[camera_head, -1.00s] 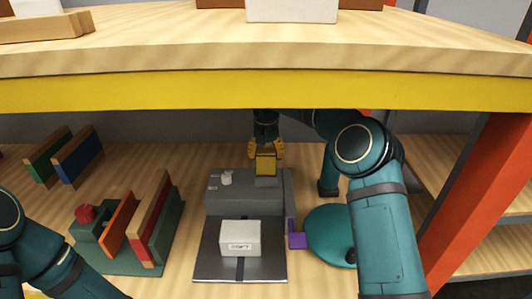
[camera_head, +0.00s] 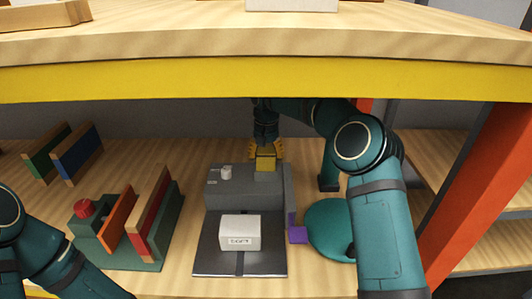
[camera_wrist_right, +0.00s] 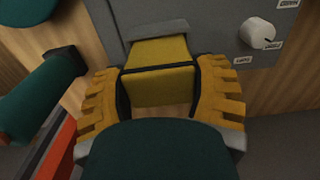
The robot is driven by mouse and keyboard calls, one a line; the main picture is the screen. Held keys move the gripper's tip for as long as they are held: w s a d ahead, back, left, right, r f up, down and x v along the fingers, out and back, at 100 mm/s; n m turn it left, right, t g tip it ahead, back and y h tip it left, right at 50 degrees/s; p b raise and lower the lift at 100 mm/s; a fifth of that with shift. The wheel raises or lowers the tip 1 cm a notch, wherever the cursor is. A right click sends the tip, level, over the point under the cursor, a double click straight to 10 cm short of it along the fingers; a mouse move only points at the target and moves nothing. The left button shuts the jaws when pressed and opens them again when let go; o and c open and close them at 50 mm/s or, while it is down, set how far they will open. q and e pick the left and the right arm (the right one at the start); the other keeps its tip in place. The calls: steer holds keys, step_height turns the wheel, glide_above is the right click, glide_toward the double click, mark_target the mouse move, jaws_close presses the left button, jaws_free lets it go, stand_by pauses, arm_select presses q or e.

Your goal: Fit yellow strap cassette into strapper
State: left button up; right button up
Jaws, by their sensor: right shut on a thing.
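The yellow strap cassette (camera_head: 266,164) is in my right gripper (camera_head: 266,154), at the back right of the grey strapper (camera_head: 227,195). The right wrist view shows the cassette (camera_wrist_right: 160,62) between the yellow ribbed fingers of the gripper (camera_wrist_right: 160,95), with dark pads against its sides. Its far end meets a raised grey lip (camera_wrist_right: 155,29) on the strapper. The cassette's lower part is hidden, so how deep it sits cannot be told. My left arm shows at the lower left; its gripper is out of view.
A white labelled box (camera_head: 240,233) sits on the strapper's front plate. A purple tab (camera_head: 298,234) and a teal disc (camera_head: 328,228) are to its right. A green rack (camera_head: 155,250) with orange and red boards stands left. A yellow-edged shelf (camera_head: 200,83) overhangs.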

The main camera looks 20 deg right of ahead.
steer(key=shift+f+b, duration=0.4)
steer(key=shift+f, duration=0.7)
steer(key=o, duration=1.3)
steer(key=shift+o, duration=0.2)
step_height(320, 180, up, 12)
steer(key=shift+r, duration=0.1)
